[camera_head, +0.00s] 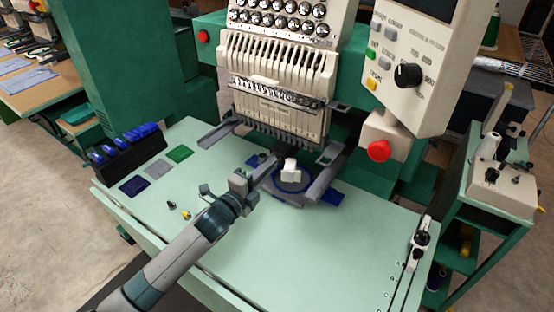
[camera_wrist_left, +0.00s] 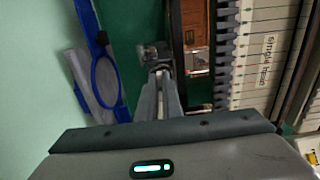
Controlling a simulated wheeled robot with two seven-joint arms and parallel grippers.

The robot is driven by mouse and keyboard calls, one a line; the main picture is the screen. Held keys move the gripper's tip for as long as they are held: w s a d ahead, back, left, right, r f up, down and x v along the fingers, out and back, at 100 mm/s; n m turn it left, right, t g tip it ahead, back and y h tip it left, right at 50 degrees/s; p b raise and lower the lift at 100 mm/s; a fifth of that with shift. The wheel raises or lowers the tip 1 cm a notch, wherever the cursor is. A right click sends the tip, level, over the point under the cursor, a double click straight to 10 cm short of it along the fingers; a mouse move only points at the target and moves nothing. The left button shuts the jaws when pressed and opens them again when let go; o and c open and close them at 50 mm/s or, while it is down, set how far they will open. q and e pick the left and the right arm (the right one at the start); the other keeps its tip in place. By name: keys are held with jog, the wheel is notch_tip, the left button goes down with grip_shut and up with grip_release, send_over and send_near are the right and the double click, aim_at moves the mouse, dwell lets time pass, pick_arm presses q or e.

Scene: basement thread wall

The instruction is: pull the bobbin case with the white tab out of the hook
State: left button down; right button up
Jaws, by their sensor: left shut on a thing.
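My left gripper (camera_head: 272,161) reaches in from the lower left, just left of the hoop under the needle heads. In the left wrist view its fingers (camera_wrist_left: 160,72) are close together and shut on a small grey metal piece at their tips, which appears to be the bobbin case (camera_wrist_left: 152,53). The white tab cannot be made out. The hook cannot be told apart from the dark machine parts around the fingertips. My right gripper is in neither view.
A blue hoop (camera_wrist_left: 104,75) lies close left of the fingers in the left wrist view. The needle head (camera_head: 275,75) hangs above. Grey arms (camera_head: 325,172) flank the hoop. The pale green table (camera_head: 340,240) is mostly clear in front; a rack of blue spools (camera_head: 125,145) stands left.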

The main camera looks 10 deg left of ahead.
pick_arm(q)
jog(key=shift+p+v, duration=0.8)
jog(key=shift+v, duration=0.85)
jog(key=shift+r, duration=0.15)
jog(key=s+p, duration=0.1)
jog(key=s+a+r+p, duration=0.1)
jog(key=s+p, duration=0.1)
jog(key=shift+s+a+r, duration=0.2)
jog(key=shift+s+r, duration=0.15)
jog(key=shift+r, duration=0.05)
jog(key=shift+d+r, duration=0.1)
